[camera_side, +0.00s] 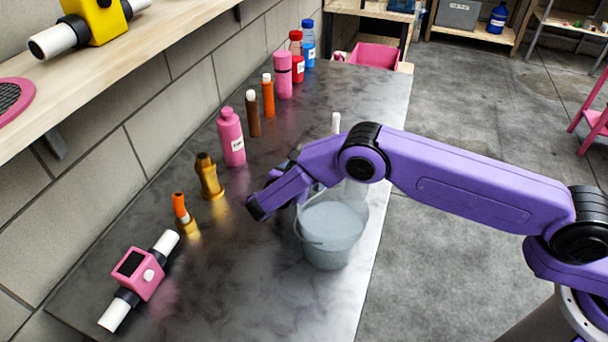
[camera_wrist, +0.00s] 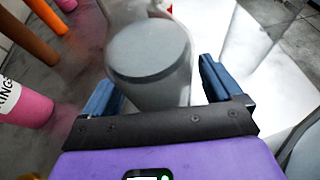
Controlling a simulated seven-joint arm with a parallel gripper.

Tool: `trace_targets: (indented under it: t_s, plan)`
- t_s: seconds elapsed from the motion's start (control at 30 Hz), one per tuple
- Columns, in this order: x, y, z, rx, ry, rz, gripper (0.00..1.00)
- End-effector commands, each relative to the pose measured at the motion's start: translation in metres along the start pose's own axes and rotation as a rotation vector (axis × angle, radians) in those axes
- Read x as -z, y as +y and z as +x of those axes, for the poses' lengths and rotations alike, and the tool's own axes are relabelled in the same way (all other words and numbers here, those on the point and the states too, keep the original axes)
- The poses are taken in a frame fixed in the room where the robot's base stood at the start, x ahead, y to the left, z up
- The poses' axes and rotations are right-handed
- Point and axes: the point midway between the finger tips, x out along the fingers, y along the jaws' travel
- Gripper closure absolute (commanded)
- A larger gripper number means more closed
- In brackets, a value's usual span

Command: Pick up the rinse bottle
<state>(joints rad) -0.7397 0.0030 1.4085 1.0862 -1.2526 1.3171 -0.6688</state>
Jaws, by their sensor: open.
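A clear bottle with a pale upright tip (camera_side: 335,122), which looks like the rinse bottle, stands mostly hidden behind my arm in the side view. In the wrist view a clear container with grey contents (camera_wrist: 150,50), likely this bottle, lies between and ahead of my fingers. My gripper (camera_side: 270,190) is open with its fingers low over the bench; it also shows in the wrist view (camera_wrist: 160,82), one blue finger on each side of the container. I see no clear grip on it. Exact contact is hard to tell through the clear walls.
A translucent bucket (camera_side: 330,235) stands close by at the bench's right edge. A pink labelled bottle (camera_side: 232,140), a brass nozzle (camera_side: 209,178) and several other bottles line the wall side. A pink meter (camera_side: 140,275) lies at the near left. Bare bench (camera_side: 240,285) lies between.

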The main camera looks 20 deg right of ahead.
Motion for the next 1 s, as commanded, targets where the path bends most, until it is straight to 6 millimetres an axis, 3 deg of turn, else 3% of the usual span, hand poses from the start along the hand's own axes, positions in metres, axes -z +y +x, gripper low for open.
trace_targets:
  t_s: [0.17,0.4,0.73,1.0]
  plan:
    - [0.000,0.000,0.000,0.000,0.000,0.001,0.08]
    - [0.000,0.000,0.000,0.000,0.000,0.001,0.78]
    - [-0.007,0.001,-0.003,-0.001,-0.001,0.004,0.78]
    - [-0.045,0.001,-0.018,0.000,-0.001,0.006,0.78]
